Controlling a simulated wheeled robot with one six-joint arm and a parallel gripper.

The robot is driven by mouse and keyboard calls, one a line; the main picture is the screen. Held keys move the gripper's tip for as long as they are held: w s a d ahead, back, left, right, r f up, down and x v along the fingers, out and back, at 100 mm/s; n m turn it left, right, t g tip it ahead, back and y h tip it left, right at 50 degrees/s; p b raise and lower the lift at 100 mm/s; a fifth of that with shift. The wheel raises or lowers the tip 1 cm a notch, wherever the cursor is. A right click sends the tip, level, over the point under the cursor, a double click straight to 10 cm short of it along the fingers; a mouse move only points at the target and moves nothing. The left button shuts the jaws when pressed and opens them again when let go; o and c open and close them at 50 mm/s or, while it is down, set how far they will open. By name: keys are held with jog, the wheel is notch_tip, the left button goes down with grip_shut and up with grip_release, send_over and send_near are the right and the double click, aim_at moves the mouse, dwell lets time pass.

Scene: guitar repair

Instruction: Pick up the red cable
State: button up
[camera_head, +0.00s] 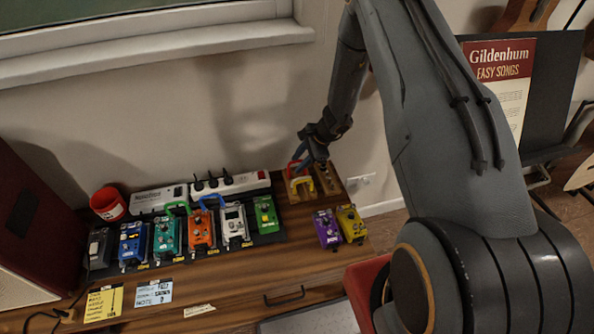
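The red cable (292,170) is a small curved piece at a wooden holder (296,197) on the right part of the bench. A yellow cable (301,183) arches just in front of it. My gripper (309,163) reaches down from above right and is right beside the red cable, overlapping it in view. Something blue shows at the fingers; I cannot tell if it is a cable or part of the gripper. The fingertips are small and partly hidden, so I cannot tell whether they are open or touch the red cable.
A row of pedals stands left of the holder, from the blue pedal (132,243) to the green pedal (265,214). The purple pedal (327,228) and yellow pedal (351,222) stand in front right. The wall is close behind the bench.

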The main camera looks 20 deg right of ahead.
grip_shut()
jog(key=shift+r, duration=0.1)
